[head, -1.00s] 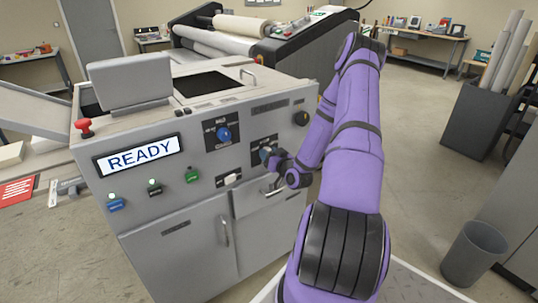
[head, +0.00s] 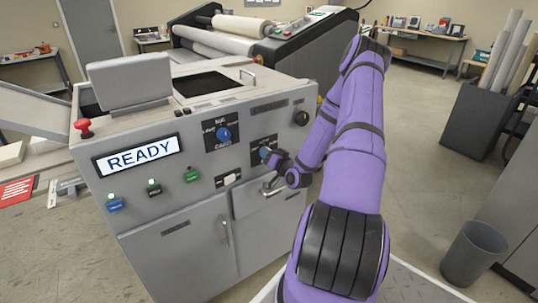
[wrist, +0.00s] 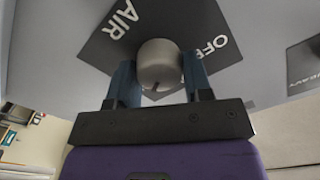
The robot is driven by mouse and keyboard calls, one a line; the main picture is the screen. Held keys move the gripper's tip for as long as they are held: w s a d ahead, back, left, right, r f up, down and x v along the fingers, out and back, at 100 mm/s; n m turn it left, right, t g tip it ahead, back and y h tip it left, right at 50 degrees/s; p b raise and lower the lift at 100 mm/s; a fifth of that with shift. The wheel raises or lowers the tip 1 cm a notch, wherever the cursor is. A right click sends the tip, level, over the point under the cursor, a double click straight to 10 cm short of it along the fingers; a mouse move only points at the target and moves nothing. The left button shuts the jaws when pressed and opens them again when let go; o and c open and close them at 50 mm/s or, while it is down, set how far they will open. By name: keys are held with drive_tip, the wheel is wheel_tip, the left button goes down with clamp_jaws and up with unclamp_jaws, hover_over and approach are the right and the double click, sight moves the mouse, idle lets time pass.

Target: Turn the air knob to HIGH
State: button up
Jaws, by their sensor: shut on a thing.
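The air knob (wrist: 158,65) is a round grey knob on a dark square plate (wrist: 100,44) lettered AIR and OFF in the wrist view. The plate looks turned in that view, and no HIGH label is readable. My gripper (wrist: 157,78) is shut on the knob, with one blue finger on each side of it. In the head view my gripper (head: 270,155) is at the machine's front panel, at the right-hand dark plate (head: 264,143). There it mostly hides the knob, and the pointer's setting cannot be told.
A blue knob (head: 224,134) on another dark plate is left of my gripper. A black knob (head: 301,118) is to its right, and a white switch (head: 229,179) and a door handle (head: 272,188) are below. The display (head: 140,157) reads READY. Open floor lies right of the machine.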

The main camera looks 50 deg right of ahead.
drive_tip(key=o, duration=0.9)
drive_tip(key=v, duration=1)
drive_tip(key=shift+s+a, duration=0.15)
drive_tip(key=shift+s, duration=0.2)
